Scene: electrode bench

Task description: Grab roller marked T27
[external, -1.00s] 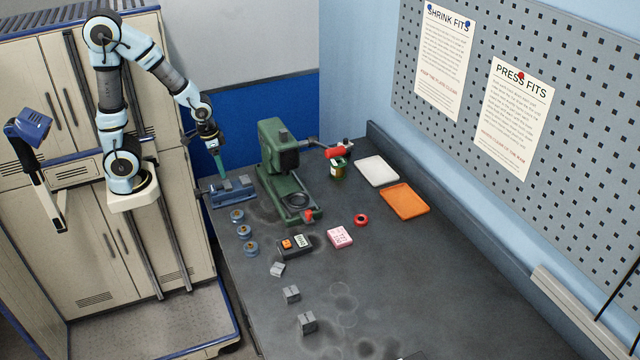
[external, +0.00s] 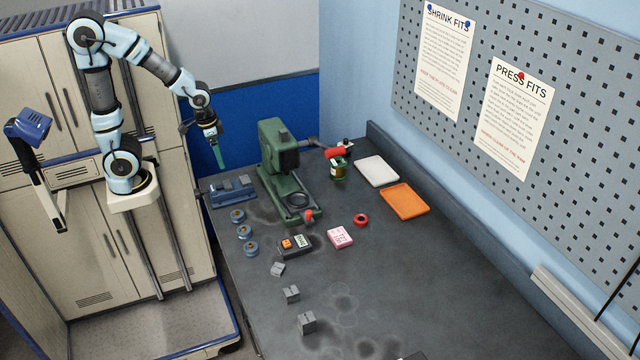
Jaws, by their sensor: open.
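Three small blue-grey rollers stand in a row near the left edge of the bench: a far roller (external: 237,216), a middle roller (external: 243,232) and a near roller (external: 251,249). Their markings are too small to read, so I cannot tell which is T27. My gripper (external: 220,163) hangs above the far left corner of the bench, over and behind the blue vise, well away from the rollers. It is open, and its fingers point down. I see nothing held in it.
A blue vise (external: 234,192) and a green press (external: 285,165) stand beyond the rollers. A dark device with an orange button (external: 294,245) lies right of them. Grey blocks (external: 292,294) lie nearer. White (external: 377,169) and orange (external: 404,201) trays lie at right.

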